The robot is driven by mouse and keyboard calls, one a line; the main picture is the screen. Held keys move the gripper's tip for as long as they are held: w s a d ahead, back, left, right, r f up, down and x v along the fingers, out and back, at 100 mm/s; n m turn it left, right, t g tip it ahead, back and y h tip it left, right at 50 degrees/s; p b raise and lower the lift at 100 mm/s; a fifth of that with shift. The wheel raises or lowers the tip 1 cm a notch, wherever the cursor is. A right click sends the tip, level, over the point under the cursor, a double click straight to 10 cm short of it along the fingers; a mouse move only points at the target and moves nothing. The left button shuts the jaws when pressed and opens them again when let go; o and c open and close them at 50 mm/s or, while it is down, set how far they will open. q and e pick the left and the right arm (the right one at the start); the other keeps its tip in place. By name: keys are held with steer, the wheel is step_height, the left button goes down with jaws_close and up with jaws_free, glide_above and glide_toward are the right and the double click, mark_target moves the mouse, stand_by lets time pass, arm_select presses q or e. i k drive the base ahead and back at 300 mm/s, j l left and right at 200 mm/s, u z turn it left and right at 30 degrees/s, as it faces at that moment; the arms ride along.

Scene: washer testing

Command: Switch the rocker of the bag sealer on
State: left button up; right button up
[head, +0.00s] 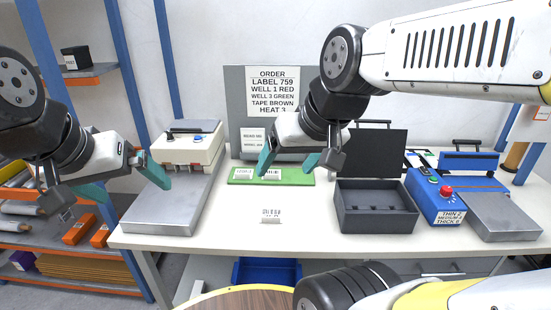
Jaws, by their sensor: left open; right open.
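The blue machine on the right of the table, which looks like the bag sealer (428,204), has a red knob or button (446,191) on top and a label reading THIN 2, MEDIUM 4, THICK 6. Small dark and green controls (433,178) sit behind the red one; which is the rocker, and its position, is too small to tell. My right gripper (288,164) is open and empty above the green board, well left of the sealer. My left gripper (124,184) is open and empty at the table's left, beside the cream machine.
An open black case (376,212) stands between the green board (305,180) and the sealer. A cream machine with a metal plate (165,212) stands at left. A small label block (271,215) lies on the front table. An order sign (272,90) stands behind.

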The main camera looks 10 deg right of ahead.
mark_target(425, 169)
steer(key=z, duration=1.75)
steer(key=i+l, duration=0.45)
steer(key=i+l+u, duration=0.1)
steer(key=i+l, duration=0.35)
steer(key=i, duration=0.25)
